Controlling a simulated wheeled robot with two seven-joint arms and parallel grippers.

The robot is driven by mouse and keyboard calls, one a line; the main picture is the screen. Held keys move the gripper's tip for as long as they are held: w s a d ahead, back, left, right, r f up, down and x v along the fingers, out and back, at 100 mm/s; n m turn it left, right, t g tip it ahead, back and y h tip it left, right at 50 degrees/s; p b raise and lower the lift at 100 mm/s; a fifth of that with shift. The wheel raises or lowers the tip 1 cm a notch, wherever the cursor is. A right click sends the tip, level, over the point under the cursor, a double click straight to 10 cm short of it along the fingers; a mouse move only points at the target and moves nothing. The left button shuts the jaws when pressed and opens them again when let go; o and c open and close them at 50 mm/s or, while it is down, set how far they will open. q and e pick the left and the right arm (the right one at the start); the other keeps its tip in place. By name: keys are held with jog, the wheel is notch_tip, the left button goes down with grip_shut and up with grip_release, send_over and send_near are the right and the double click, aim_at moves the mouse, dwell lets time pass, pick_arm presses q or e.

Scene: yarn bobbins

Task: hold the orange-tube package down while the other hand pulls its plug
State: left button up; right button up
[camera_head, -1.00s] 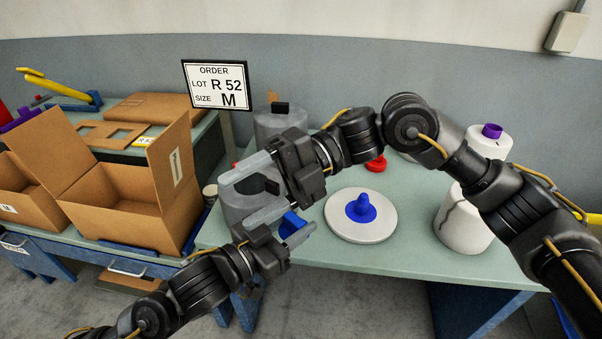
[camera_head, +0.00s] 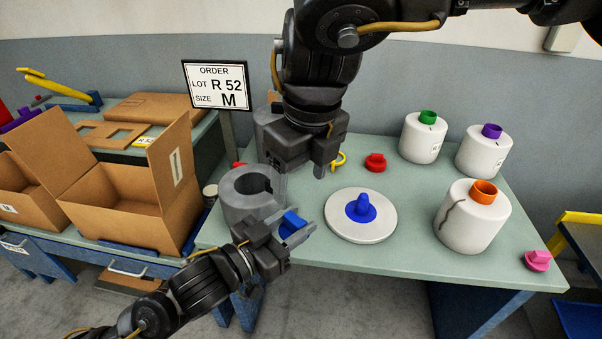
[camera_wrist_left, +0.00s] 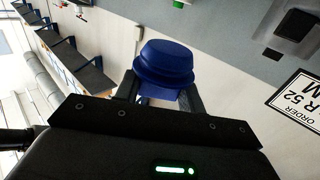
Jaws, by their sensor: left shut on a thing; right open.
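The orange-tube package (camera_head: 468,228) is a white bobbin standing upright at the table's right, with a dark wavy line down its side. Its orange tube (camera_head: 484,191) shows at the top, with a dark hollow in it. Neither gripper touches it. My left gripper (camera_head: 297,233) is shut on a blue plug (camera_head: 291,222), in front of the grey slotted cylinder; the plug also shows between the fingers in the left wrist view (camera_wrist_left: 165,66). My right gripper (camera_head: 300,168) is open, pointing down behind and right of that cylinder, well left of the package. Its fingers are partly hidden.
The grey slotted cylinder (camera_head: 240,207) stands at the table's left, with another behind. A white disc (camera_head: 385,225) bears a blue cone. A red plug (camera_head: 376,162), a pink plug (camera_head: 537,261) and green- and purple-tube packages (camera_head: 420,142) (camera_head: 484,155) stand around. Open cartons (camera_head: 130,215) are left.

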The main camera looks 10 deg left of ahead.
aim_at(295, 218)
jog(key=f, duration=0.4)
jog(key=a+f, duration=0.1)
jog(key=f, duration=0.3)
jog(key=w+f, duration=0.1)
jog(key=f, duration=0.3)
jog(key=shift+w+a, duration=0.1)
jog(key=shift+a, duration=0.1)
jog(key=c, duration=0.7)
pick_arm(q)
jog(key=o, duration=1.1)
jog(key=shift+o, duration=0.2)
